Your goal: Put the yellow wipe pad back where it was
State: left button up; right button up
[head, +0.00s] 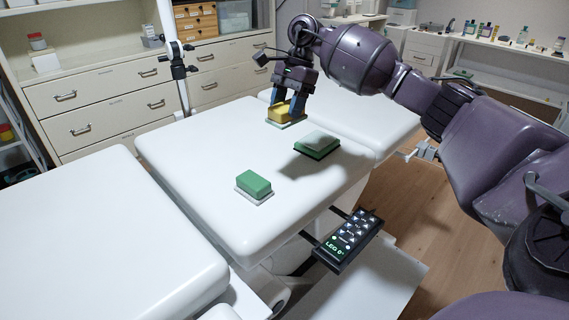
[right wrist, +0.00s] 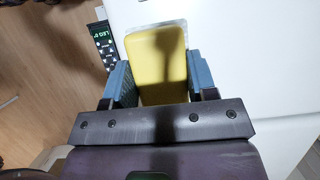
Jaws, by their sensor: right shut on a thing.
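The yellow wipe pad (head: 284,111) is at the far side of the white couch section, and it fills the middle of the right wrist view (right wrist: 158,60). My right gripper (head: 288,110) points down with its blue fingers on either side of the pad, shut on it. A pale plate (head: 291,125) shows under or just below the pad; I cannot tell whether they touch. A green pad (head: 254,182) sits on a pale plate nearer the front. My left gripper is not in view.
The white couch section (head: 200,180) has clear surface left of the pads. A control panel reading LEG 0° (head: 349,240) sticks out at its right side. A pole with a dark clamp (head: 178,60) rises behind the couch, in front of drawers (head: 100,100).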

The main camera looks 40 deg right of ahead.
jog(key=shift+f+b, duration=0.65)
jog(key=shift+f, duration=4.9)
notch_tip(320, 180, down, 5)
jog(key=shift+r+b, duration=0.1)
jog(key=shift+b, duration=0.25)
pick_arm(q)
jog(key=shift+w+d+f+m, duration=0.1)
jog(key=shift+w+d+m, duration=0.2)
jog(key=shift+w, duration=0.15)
pick_arm(e)
jog(key=shift+r, duration=0.1)
jog(key=shift+f, duration=0.25)
jog(key=o, duration=1)
jog(key=shift+r, duration=0.1)
jog(key=shift+c, duration=0.2)
jog(key=shift+o, duration=0.3)
